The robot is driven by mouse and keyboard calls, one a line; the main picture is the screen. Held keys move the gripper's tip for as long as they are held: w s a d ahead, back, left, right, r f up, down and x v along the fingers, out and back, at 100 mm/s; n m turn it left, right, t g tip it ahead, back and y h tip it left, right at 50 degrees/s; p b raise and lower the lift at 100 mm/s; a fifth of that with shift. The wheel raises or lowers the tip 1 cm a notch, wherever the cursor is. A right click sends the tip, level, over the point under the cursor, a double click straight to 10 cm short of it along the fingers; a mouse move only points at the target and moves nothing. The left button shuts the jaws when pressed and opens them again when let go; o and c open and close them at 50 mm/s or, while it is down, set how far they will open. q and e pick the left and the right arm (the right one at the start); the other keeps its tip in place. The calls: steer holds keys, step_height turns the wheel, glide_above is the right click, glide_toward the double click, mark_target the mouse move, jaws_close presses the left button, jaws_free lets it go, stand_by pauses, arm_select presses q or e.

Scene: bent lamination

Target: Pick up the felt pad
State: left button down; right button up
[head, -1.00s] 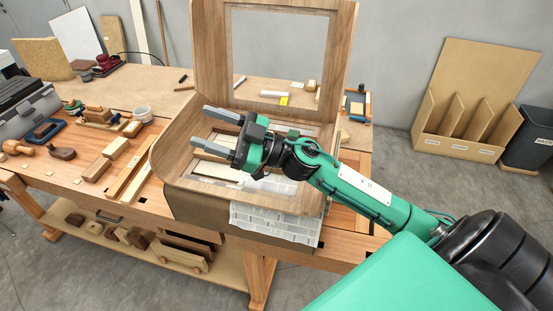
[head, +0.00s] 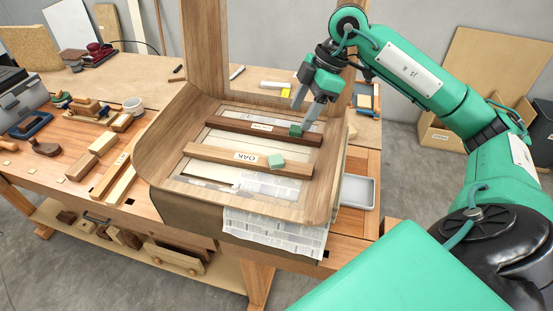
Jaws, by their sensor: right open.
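A small dark green pad (head: 295,130) lies near the right end of a dark wooden strip (head: 248,127) across the curved wooden form. A paler green pad (head: 276,161) lies on the strip labelled OAK (head: 220,155), nearer me. I cannot tell from the picture which of the two is felt. My right gripper (head: 303,115) points down over the dark green pad, its fingers apart, one behind the pad and one to its right. I cannot tell whether they touch it. My left gripper is not in view.
The curved wooden form (head: 170,140) rises to an upright frame at the back. A grey tray (head: 357,192) sits at its right.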

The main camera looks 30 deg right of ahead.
steer(key=p, duration=0.2)
glide_toward(277, 159)
steer(key=x, duration=0.2)
steer(key=shift+w+f, duration=0.1)
steer(key=shift+f, duration=0.3)
steer(key=p+x, duration=0.3)
steer(key=x, duration=0.1)
steer(key=shift+a+f, duration=0.2)
steer(key=shift+a, duration=0.05)
steer(key=shift+a+f, duration=0.1)
steer(key=shift+f, duration=0.3)
steer(key=shift+c, duration=0.2)
steer(key=c, duration=1.1)
steer(key=shift+r, duration=0.1)
